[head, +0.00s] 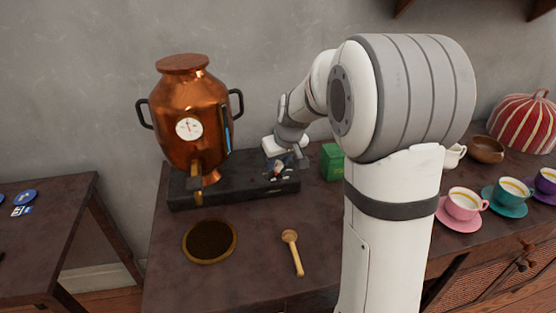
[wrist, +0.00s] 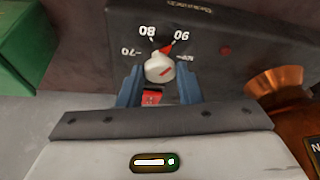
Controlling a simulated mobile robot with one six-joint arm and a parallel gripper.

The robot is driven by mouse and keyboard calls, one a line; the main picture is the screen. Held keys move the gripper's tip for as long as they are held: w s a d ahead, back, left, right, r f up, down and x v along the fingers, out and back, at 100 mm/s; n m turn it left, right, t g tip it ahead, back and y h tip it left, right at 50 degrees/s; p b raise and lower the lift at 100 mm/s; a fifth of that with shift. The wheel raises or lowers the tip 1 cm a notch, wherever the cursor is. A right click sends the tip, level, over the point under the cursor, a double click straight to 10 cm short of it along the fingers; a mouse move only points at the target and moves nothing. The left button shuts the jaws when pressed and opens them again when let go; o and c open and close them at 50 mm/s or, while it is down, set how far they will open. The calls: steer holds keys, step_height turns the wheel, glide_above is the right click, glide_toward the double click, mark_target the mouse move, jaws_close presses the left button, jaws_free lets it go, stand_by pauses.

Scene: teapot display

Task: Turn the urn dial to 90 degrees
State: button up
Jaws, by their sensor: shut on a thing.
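The copper urn (head: 190,120) stands on a black base (head: 235,187), with a round white gauge (head: 189,128) on its front. In the wrist view the dial (wrist: 158,68) is a pale round knob with a red mark. The dark panel (wrist: 215,35) around it bears the labels 70, 80 and 90, seen upside down. A red wedge (wrist: 167,48) lies at the knob's edge, between 80 and 90 and close to 90. My gripper (wrist: 157,88) has its blue fingers on both sides of the knob, shut on it. In the head view my gripper (head: 285,160) is at the base's right end.
A green box (head: 332,162) stands just right of my gripper. A round dark mat (head: 210,242) and a wooden spoon (head: 292,252) lie in front of the base. Cups on saucers (head: 463,204) stand at the right. My arm hides part of the table.

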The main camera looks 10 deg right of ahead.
steer(key=o, duration=1)
steer(key=shift+c, duration=0.2)
steer(key=p+v, duration=0.1)
steer(key=v, duration=0.6)
steer(key=shift+s+r, duration=0.2)
steer(key=shift+r, duration=0.15)
steer(key=s+r+m+p, duration=0.1)
steer(key=s+r+p, duration=0.2)
steer(key=s, duration=0.5)
steer(key=s+r+m+g+p, duration=0.1)
steer(key=s+r+p, duration=0.3)
steer(key=s, duration=0.5)
steer(key=s+r+m+h+p, duration=0.1)
steer(key=s+r+p, duration=0.3)
steer(key=s+p, duration=0.3)
steer(key=shift+s+a+r+g, duration=0.3)
steer(key=shift+s+a, duration=0.15)
steer(key=shift+s, duration=0.3)
